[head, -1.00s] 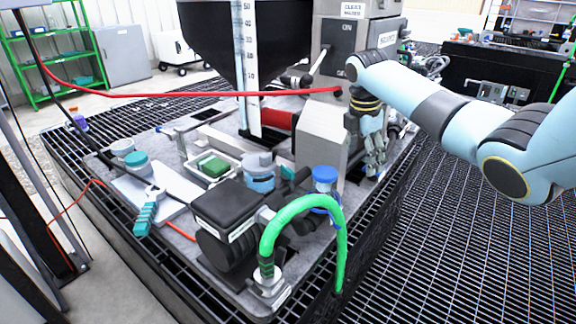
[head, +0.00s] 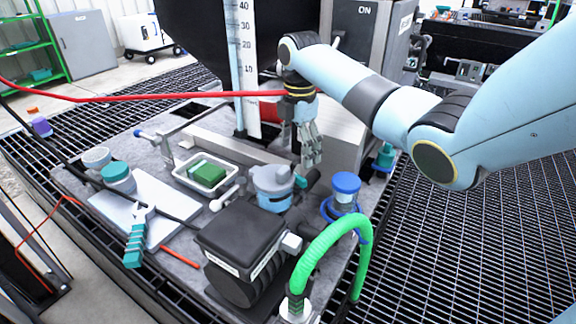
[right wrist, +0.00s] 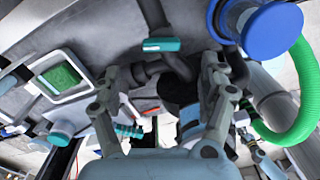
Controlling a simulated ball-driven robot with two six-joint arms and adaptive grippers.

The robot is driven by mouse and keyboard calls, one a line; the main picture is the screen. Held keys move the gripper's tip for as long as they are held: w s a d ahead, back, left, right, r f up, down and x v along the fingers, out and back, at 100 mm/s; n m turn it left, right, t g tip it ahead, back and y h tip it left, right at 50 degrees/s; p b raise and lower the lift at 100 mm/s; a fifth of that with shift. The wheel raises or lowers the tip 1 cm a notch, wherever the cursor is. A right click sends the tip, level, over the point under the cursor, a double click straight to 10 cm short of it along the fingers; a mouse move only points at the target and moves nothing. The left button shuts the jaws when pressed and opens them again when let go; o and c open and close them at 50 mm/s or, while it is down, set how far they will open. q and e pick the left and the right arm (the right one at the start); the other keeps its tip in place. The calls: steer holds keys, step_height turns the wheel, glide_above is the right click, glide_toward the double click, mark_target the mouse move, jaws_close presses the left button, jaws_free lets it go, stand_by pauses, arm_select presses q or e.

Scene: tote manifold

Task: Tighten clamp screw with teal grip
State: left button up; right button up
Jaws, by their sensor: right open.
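A teal grip (right wrist: 161,45), a short bar lying crosswise, shows in the right wrist view, ahead of my right gripper (right wrist: 160,72) and between the lines of its fingers. The gripper's fingers are spread with nothing between them, and the grip appears apart from them. In the head view my right gripper (head: 310,155) points down over the grey bench, beside the grey box and behind the light blue pot (head: 272,187). My left gripper is not in view.
A blue-capped post (head: 345,187) and a green hose (head: 325,240) stand right of the pot. A black motor (head: 240,245) is in front. A tray with a green block (head: 207,172) and a teal-handled wrench (head: 135,243) lie left. A red hose (head: 170,96) crosses behind.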

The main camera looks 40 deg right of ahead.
mark_target(298, 175)
step_height(298, 175, down, 6)
steer(key=shift+s+f+b, duration=0.1)
steer(key=shift+f+b, duration=0.05)
steer(key=shift+b, duration=0.4)
steer(key=shift+f, duration=0.5)
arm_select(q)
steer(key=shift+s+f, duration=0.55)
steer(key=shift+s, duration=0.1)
arm_select(e)
steer(key=c, duration=1.2)
